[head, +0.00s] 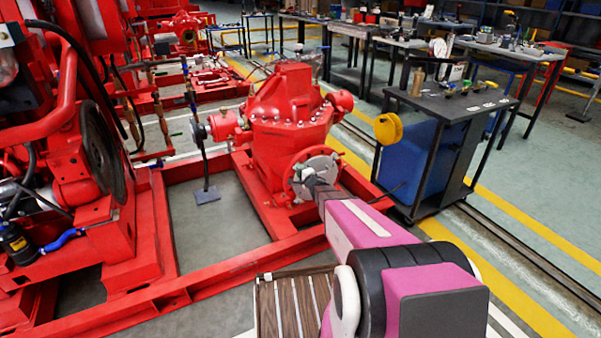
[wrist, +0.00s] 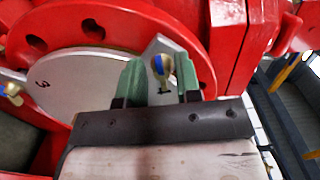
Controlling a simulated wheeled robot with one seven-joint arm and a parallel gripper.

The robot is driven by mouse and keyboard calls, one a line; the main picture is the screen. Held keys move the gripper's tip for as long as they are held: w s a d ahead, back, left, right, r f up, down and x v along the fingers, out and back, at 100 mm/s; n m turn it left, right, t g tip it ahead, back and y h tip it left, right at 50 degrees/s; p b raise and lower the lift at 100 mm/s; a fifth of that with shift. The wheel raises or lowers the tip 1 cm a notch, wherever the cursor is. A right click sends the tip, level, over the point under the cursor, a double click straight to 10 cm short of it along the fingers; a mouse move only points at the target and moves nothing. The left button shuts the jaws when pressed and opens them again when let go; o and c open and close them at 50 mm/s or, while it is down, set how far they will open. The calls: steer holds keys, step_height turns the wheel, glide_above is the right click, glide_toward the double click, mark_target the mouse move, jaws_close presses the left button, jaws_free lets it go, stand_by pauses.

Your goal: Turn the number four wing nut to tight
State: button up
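A red pump casing (head: 292,125) carries a round flange with a pale cover plate (head: 318,168). In the wrist view the pale plate (wrist: 85,82) sits inside the red flange ring and bears a mark "3". A small beige and blue wing nut (wrist: 162,66) sits on a pale, pointed part of the plate, with a small dark mark below it that I cannot read surely. My gripper (wrist: 158,74) has its two green fingers on either side of this nut, apart, with narrow gaps showing. Another wing nut (wrist: 11,90) is at the left edge.
A black-topped cart (head: 455,103) with a blue box (head: 425,160) stands right of the pump, a yellow round part (head: 388,129) at its near corner. Red base rails (head: 235,268) run along the floor left of my arm. Workbenches stand behind.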

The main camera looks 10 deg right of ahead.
steer(key=v, duration=1)
steer(key=shift+s, duration=0.4)
steer(key=shift+d, duration=0.1)
steer(key=s+d+r+n+g+h, duration=0.3)
steer(key=s+r+n+g+h, duration=0.15)
steer(key=s+g+h, duration=0.35)
steer(key=s+a+r+n+g, duration=0.1)
steer(key=s+a+n+g, duration=0.1)
steer(key=s, duration=0.4)
steer(key=s+a+r+n+g+y, duration=0.1)
steer(key=s+a+n+g, duration=0.1)
steer(key=s, duration=0.4)
steer(key=s+a+r+n+g+y, duration=0.1)
steer(key=s+a+r+n+g, duration=0.1)
steer(key=s+n+g, duration=0.2)
steer(key=s+n, duration=0.1)
steer(key=s, duration=0.2)
steer(key=shift+s+a+n, duration=0.1)
steer(key=shift+n, duration=0.15)
